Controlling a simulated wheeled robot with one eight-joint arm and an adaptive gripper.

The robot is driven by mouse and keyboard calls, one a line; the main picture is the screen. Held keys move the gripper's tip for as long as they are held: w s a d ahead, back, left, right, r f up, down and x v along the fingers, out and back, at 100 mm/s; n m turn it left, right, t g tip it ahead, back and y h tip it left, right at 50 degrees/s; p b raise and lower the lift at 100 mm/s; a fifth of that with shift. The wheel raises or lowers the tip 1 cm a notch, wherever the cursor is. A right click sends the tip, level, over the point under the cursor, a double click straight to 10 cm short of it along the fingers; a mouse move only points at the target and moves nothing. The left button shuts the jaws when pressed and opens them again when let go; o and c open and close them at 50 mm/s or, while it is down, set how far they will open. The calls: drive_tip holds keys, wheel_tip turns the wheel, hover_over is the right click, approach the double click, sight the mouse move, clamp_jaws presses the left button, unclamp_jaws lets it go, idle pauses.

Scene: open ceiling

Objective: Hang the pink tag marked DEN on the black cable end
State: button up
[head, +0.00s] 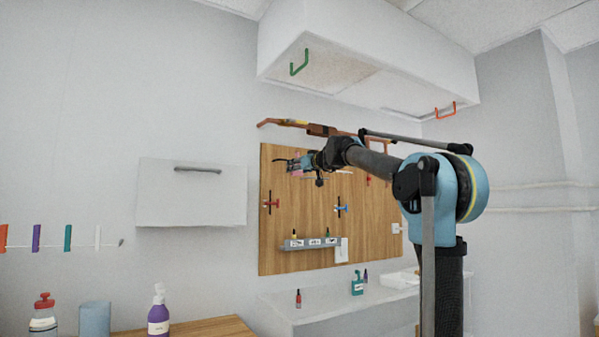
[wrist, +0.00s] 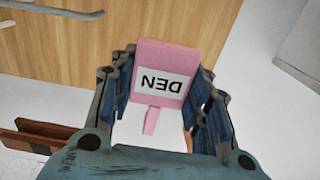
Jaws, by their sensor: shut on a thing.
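The pink tag (wrist: 170,65) has a white label reading DEN, upside down in the wrist view. My gripper (wrist: 160,100) is shut on the tag, whose narrow stem points back between the fingers. In the head view my gripper (head: 292,165) is raised in front of the wooden board, and a little pink of the tag (head: 296,173) shows. A thin dark curved piece (head: 281,160) sticks out left of the gripper there.
The wooden board (head: 300,220) holds a red fixture (head: 271,203), a blue one (head: 341,207) and a grey rack (head: 308,244). A white cabinet (head: 165,208) hangs left. Bottles stand below. A brown bar (head: 290,123) runs above my gripper.

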drive_tip(key=shift+x, duration=3.45)
drive_tip(key=shift+w+d, duration=0.1)
drive_tip(key=shift+f, duration=0.7)
drive_tip(key=o, duration=1.1)
drive_tip(key=v, duration=1.2)
